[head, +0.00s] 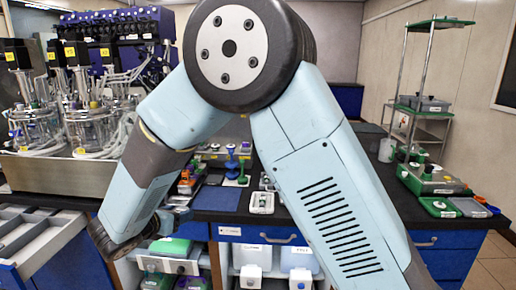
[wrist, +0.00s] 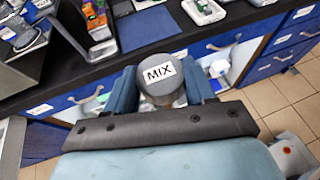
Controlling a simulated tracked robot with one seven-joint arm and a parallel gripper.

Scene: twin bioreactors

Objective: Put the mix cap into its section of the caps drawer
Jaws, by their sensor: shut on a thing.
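The mix cap (wrist: 160,74) is a round grey cap with a white "MIX" label, seen close up in the wrist view. My gripper (wrist: 163,92) is shut on it, with a blue finger on each side and the label facing the camera. In the head view my arm hides the cap, and I cannot clearly make out the fingers there. An open drawer (head: 38,243) with grey dividers stands out at the lower left of the head view. Its sections are only partly visible and I can read no labels in them. The cap is held in the air, apart from the drawer.
The black bench (head: 220,205) carries a blue mat (wrist: 147,28) and a small white tray (head: 261,202). Glass bioreactors (head: 85,125) stand at the left behind the drawer. Below the bench are blue drawer fronts and open shelves with bins (head: 250,273). Open floor (wrist: 285,100) lies at the right.

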